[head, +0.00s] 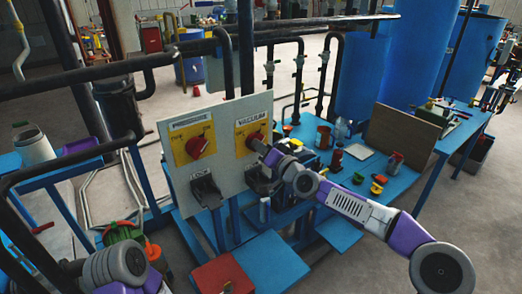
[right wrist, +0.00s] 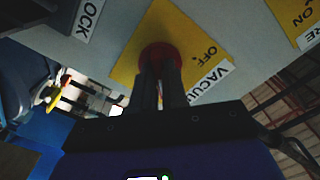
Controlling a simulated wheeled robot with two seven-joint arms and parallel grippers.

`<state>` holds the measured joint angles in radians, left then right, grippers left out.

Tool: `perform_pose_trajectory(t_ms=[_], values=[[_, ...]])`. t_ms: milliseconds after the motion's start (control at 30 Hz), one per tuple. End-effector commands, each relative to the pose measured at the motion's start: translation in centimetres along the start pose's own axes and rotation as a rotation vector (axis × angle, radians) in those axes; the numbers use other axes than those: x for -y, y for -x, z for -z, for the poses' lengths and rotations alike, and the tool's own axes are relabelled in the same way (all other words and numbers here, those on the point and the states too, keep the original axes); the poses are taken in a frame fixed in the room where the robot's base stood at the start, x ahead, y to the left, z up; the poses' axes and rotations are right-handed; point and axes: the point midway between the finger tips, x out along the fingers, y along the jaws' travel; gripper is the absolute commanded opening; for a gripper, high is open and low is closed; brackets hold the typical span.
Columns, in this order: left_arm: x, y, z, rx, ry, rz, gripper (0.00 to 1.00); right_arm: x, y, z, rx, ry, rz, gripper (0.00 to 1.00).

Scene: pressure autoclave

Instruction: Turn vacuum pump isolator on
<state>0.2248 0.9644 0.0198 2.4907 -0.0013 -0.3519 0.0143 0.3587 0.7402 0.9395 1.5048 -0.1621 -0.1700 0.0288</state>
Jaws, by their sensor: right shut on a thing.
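The vacuum isolator is a red rotary knob (right wrist: 165,50) on a yellow plate (head: 243,129) under a "VACUUM" label, on the right of an upright grey panel (head: 225,165). In the head view my gripper partly hides this knob. My right gripper (head: 259,147) reaches the knob from the right. In the right wrist view its two fingers (right wrist: 159,75) are close together, shut on the red knob. An "OFF" mark shows on the plate beside the knob. Which way the knob points is hard to tell. My left gripper is not in view.
A second red knob (head: 198,146) on a yellow plate sits left on the same panel. Black lock fittings (head: 206,191) are below it. Dark pipes (head: 90,74) cross behind and at left. A blue bench (head: 345,180) with cans and small parts stands right of the panel.

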Motion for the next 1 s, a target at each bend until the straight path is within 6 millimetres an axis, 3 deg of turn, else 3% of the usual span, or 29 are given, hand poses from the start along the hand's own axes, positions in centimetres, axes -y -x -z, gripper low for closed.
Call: perform_pose_trajectory(t_ms=[633,667,800,1000], values=[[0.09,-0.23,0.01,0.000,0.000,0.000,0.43,0.02,-0.01,-0.05,0.001,-0.053,0.000,0.00],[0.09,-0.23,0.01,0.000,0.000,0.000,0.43,0.02,-0.01,-0.05,0.001,-0.053,0.000,0.16],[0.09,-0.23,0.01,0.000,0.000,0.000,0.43,0.02,-0.01,-0.04,0.001,-0.051,0.000,0.38],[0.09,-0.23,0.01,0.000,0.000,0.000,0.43,0.01,-0.01,-0.03,0.001,-0.049,0.000,0.38]])
